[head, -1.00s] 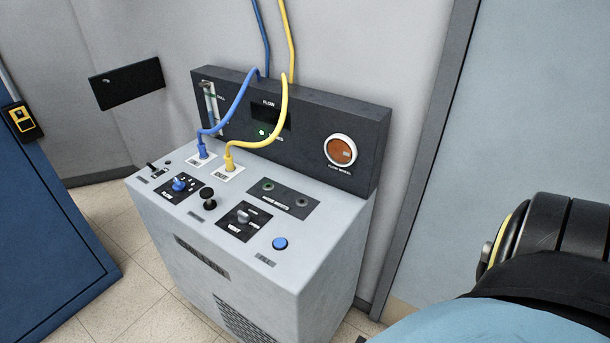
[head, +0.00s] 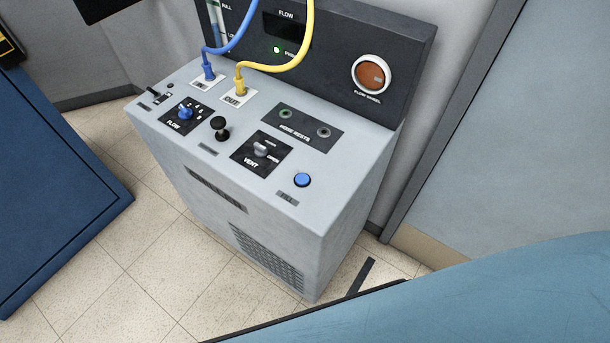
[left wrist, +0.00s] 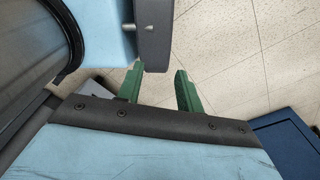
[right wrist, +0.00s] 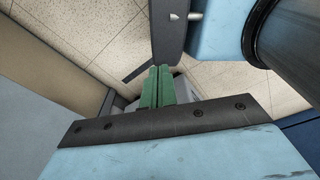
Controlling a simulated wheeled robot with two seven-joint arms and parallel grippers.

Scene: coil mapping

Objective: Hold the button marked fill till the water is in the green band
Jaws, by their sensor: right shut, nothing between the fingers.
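The blue round button (head: 302,180) marked FILL is on the front right of the grey unit's top (head: 345,165). Nothing touches it. The upright water gauge (head: 214,30) on the dark back panel is cut off by the top edge of the head view; its water level and green band cannot be made out. My left gripper (left wrist: 158,90) shows in the left wrist view, its green fingers apart and empty over the floor. My right gripper (right wrist: 158,85) shows in the right wrist view, fingers together and empty, with part of a grey surface beyond. Neither gripper shows in the head view.
A blue hose (head: 235,40) and a yellow hose (head: 290,65) rise from the unit's top. Near the button are the VENT knob (head: 261,150), a black knob (head: 219,127) and the hose rests (head: 305,125). A blue panel (head: 60,190) stands left.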

